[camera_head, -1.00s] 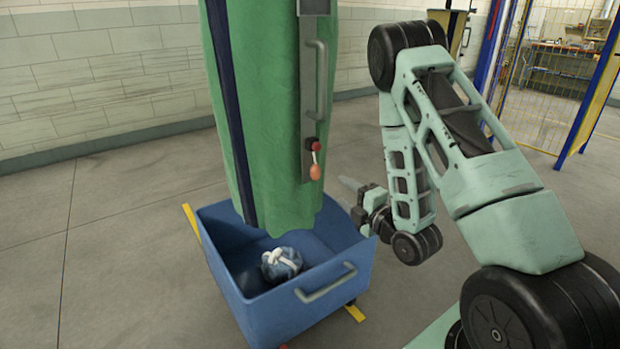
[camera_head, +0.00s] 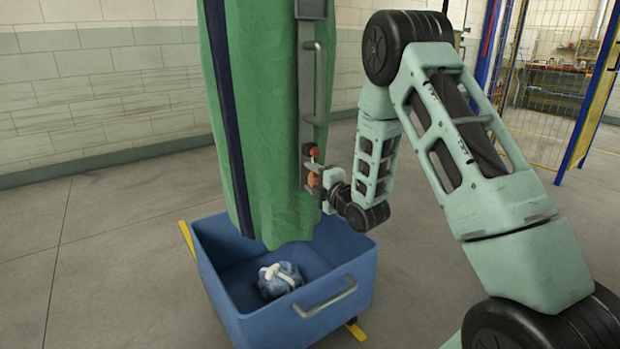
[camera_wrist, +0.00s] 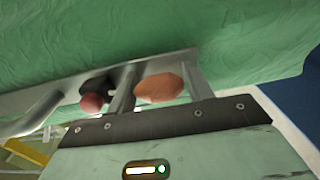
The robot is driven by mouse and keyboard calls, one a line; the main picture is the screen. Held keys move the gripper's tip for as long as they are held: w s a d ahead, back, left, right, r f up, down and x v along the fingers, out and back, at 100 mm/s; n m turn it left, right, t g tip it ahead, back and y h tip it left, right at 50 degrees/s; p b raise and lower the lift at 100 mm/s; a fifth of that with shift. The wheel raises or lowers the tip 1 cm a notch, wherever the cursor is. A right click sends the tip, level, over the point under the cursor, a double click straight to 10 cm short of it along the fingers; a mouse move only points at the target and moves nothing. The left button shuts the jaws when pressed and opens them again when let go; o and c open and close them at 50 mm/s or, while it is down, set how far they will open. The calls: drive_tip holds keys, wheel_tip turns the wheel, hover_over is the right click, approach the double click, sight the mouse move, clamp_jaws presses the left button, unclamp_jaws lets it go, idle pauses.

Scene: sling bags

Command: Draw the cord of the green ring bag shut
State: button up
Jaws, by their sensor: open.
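The green bag (camera_head: 270,130) hangs upright with a dark blue strip down its left side. A grey metal plate (camera_head: 309,110) runs down its right side and carries a red knob (camera_head: 314,152). An orange bead (camera_head: 312,180) sits just below the knob; the cord between them is hard to make out. My gripper (camera_head: 315,188) is at the bead, by the plate's lower end. In the wrist view, the orange bead (camera_wrist: 158,88) lies between my open fingers (camera_wrist: 159,72). The red knob (camera_wrist: 92,103) is outside them, to the left. Contact with the bead cannot be told.
A blue bin (camera_head: 270,325) with a metal handle stands under the bag and holds a blue bundle with a white tie (camera_head: 280,280). A long bar handle (camera_head: 318,85) stands out from the plate above the knob. Open floor lies to the left.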

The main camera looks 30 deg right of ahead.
sight(303, 204)
drive_tip(key=shift+w, duration=0.55)
clamp_jaws()
wheel_tip(303, 204, down, 11)
drive_tip(key=b, duration=0.9)
drive_tip(key=shift+r+b, duration=0.15)
drive_tip(key=shift+b, duration=0.15)
drive_tip(key=shift+s, duration=0.1)
unclamp_jaws()
